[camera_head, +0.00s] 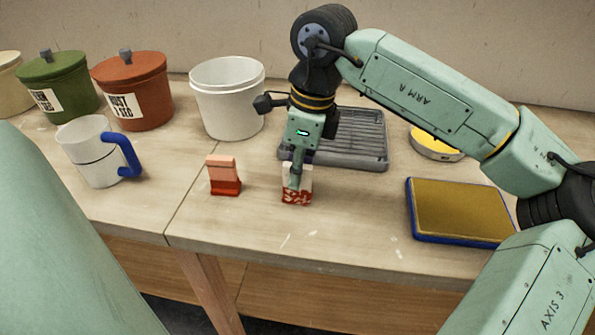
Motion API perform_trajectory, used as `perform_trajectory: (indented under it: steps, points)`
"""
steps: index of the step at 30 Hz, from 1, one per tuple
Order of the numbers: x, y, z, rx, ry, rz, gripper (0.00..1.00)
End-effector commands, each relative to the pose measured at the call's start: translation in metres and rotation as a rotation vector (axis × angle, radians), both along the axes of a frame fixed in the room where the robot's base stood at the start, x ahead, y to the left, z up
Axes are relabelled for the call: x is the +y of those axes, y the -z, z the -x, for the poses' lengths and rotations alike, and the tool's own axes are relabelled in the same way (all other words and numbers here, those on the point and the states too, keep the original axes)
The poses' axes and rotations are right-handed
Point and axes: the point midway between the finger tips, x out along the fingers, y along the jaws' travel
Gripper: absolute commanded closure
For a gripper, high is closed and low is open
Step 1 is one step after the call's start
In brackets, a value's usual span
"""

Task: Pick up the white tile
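A small white tile (297,197) with a red pattern on its lower part stands near the front of the table, right of centre-left. My gripper (297,178) points down at it from above, and its finger overlaps the tile's upper middle in this view. I cannot tell whether the fingers are closed on the tile or only around it. The tile's back and its contact with the table are hard to make out.
A red and pink block (224,178) stands left of the tile. A grey ribbed tray (372,155) lies behind my gripper. A blue-edged yellow pad (460,212) and yellow round tin (435,143) lie right. A white bucket (228,100), mug (92,155) and lidded pots (133,90) stand left.

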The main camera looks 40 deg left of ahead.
Motion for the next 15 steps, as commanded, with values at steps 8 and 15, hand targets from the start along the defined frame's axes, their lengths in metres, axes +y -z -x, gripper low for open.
perform_trajectory:
  steps: [8,15]
  points:
    - [0.0,-0.0002,-0.0001,0.0,0.0,0.0,0.97]
    - [0.0,-0.0002,-0.0001,0.0,0.0,0.0,1.0]
